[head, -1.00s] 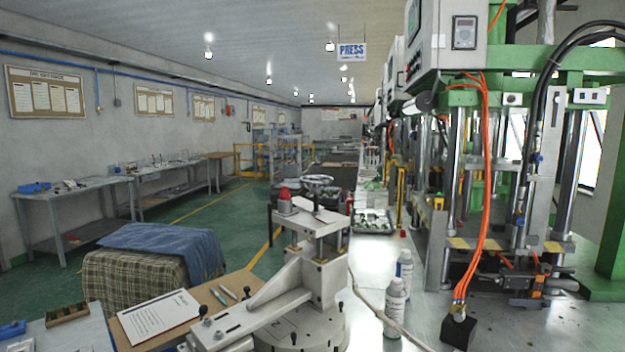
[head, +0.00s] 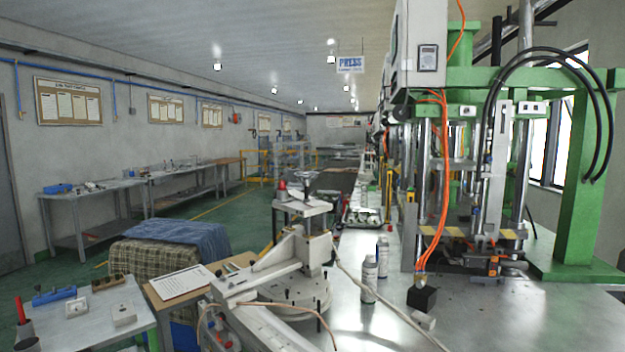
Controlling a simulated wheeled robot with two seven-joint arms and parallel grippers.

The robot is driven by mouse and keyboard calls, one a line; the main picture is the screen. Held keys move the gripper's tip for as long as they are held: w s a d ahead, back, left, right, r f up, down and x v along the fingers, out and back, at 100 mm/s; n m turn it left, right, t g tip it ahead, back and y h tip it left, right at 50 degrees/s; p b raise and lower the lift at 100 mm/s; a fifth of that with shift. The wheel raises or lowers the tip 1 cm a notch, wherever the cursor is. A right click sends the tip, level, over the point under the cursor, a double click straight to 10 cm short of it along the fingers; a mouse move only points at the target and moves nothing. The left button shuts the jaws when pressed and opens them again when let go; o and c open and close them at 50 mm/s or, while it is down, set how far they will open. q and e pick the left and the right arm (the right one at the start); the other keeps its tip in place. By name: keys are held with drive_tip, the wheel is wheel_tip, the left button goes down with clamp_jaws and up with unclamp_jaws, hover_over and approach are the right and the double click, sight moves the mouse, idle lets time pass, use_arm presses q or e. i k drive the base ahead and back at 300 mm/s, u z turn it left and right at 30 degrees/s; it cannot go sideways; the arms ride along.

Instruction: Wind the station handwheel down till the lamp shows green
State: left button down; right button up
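The station (head: 318,252) is a pale metal frame on a round base plate (head: 292,292), standing on the bench left of the green press. Its handwheel (head: 308,182) is a small dark wheel on top, above a flat upper plate. A red-topped piece (head: 282,187), which looks like the lamp, stands at the left of that plate. I see no green on it and cannot tell whether it is lit. Neither of my grippers shows in the head view, and nothing visible touches the handwheel.
Two white bottles (head: 369,278) and a black block (head: 422,298) stand on the metal bench (head: 380,325) right of the station. The tall green press (head: 590,190) rises at the right. A clipboard sheet (head: 182,283) and a small table (head: 90,318) are at the left.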

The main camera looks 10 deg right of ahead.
sight(305, 176)
drive_tip(key=z, duration=0.1)
drive_tip(key=k, duration=0.3)
drive_tip(key=u, duration=1.1)
drive_tip(key=i, duration=1.45)
drive_tip(key=z, duration=0.4)
